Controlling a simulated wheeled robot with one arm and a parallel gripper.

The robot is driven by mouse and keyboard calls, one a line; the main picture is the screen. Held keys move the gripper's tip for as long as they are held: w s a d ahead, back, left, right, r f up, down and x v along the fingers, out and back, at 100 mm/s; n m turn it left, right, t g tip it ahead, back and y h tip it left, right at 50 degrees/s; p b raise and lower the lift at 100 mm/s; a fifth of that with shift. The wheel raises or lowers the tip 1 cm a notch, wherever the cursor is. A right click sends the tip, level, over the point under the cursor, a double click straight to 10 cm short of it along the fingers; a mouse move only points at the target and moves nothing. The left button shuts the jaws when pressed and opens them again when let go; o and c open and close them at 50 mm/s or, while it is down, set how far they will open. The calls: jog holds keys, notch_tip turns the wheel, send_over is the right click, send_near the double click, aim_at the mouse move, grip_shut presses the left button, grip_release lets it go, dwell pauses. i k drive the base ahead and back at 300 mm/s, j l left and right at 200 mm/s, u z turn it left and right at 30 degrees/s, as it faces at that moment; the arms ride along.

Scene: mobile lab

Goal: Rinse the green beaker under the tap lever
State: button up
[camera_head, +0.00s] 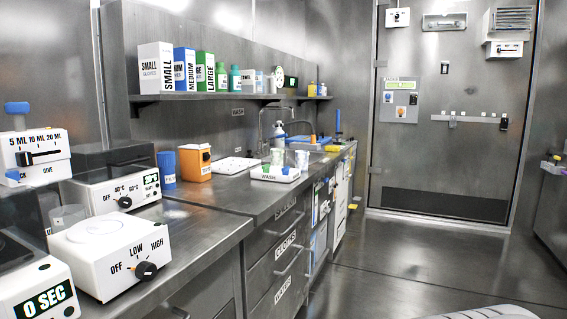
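A white tray (275,174) with a printed label stands on the bench near its front edge, left of the sink. Two small beakers show at the tray. The left one (277,157) looks faintly greenish and the right one (302,160) looks pale; I cannot tell for sure which is the green beaker. A metal tap (262,130) rises at the back of the bench beyond the tray; its lever is too small to make out. My gripper is not in view.
Nearer on the bench are a hotplate (117,250) with a dial, a heater unit (112,190), a blue cup (166,168) and an orange container (194,163). A shelf (225,97) with boxes runs above. The floor (420,260) right of the bench is clear.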

aim_at(282, 136)
jog(key=i+l, duration=0.8)
jog(key=i+l+u, duration=0.15)
jog(key=i+l, duration=0.65)
